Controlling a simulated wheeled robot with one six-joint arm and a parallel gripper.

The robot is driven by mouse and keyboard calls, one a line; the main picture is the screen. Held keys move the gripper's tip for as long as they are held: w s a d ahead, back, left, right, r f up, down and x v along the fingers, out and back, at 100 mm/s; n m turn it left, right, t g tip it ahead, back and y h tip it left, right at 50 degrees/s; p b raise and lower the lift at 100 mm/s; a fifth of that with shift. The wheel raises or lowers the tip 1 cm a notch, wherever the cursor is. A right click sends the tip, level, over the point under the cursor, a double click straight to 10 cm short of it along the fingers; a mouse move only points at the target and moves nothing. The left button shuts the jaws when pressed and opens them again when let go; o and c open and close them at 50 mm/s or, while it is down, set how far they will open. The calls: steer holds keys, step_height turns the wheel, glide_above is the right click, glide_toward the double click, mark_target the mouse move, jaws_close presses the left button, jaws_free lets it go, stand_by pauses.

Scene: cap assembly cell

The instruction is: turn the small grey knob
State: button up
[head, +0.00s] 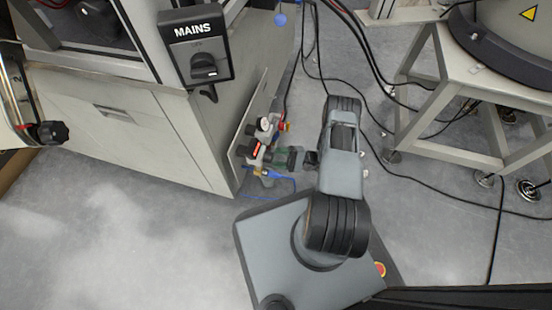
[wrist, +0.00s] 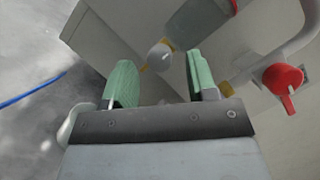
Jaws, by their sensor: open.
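A small pale grey round knob (wrist: 159,54) shows in the wrist view, beside a brass-coloured fitting and a grey cylinder. It appears between the two green fingers of my gripper (wrist: 160,70), a little beyond their tips, with a gap on each side. My gripper is open and holds nothing. In the head view my gripper (head: 282,157) is low at the side of the cabinet, beside the pipe fittings. There I cannot surely tell the grey knob from the other small fittings.
A red valve handle (wrist: 284,80) on a pale pipe is right of my gripper in the wrist view. The cabinet (head: 150,125) carries a MAINS switch box (head: 195,45). A metal stand (head: 430,90) is at the right. Black cables (head: 410,180) cross the floor.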

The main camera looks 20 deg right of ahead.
steer(key=shift+w+a+r, duration=0.1)
steer(key=shift+w+a, duration=0.05)
steer(key=shift+a, duration=0.45)
steer(key=c, duration=0.9)
